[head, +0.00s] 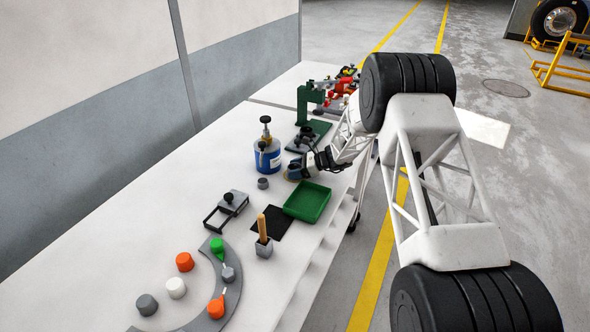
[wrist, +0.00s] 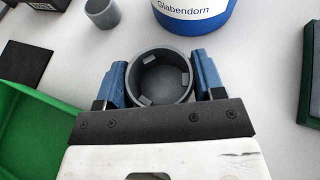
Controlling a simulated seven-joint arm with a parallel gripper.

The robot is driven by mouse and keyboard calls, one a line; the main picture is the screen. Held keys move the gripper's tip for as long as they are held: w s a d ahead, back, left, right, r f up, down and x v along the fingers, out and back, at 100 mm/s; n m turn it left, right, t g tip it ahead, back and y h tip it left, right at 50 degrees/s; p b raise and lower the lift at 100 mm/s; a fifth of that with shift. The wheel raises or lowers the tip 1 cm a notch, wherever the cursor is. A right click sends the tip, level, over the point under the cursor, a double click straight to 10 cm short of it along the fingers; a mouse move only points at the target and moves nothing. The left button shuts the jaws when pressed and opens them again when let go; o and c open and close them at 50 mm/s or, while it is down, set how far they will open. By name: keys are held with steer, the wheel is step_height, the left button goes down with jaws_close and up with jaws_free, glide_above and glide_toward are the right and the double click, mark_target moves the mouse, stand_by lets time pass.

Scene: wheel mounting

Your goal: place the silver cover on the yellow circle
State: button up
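My gripper (head: 297,170) is low over the workbench, beside the blue-labelled container. In the wrist view, a grey round cover (wrist: 161,77), hollow with small tabs inside, sits between the two blue fingers of my gripper (wrist: 161,82). The fingers press close on both its sides, so my gripper appears shut on it. In the head view the cover is small and partly hidden by the gripper. A small tan-yellow patch (head: 291,177) shows at its lower edge; I cannot tell whether this is the yellow circle. I see no clear yellow circle in the wrist view.
The blue-labelled container (head: 267,157) stands behind the gripper, with a small grey cup (head: 263,183) near it. A green tray (head: 307,202) and black mat (head: 271,222) lie in front. Coloured caps and a curved grey holder (head: 232,297) are at the front left.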

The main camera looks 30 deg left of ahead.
steer(key=o, duration=0.4)
steer(key=shift+r, duration=0.1)
steer(key=v, duration=1.2)
steer(key=shift+w+r, duration=0.1)
stand_by(0.8)
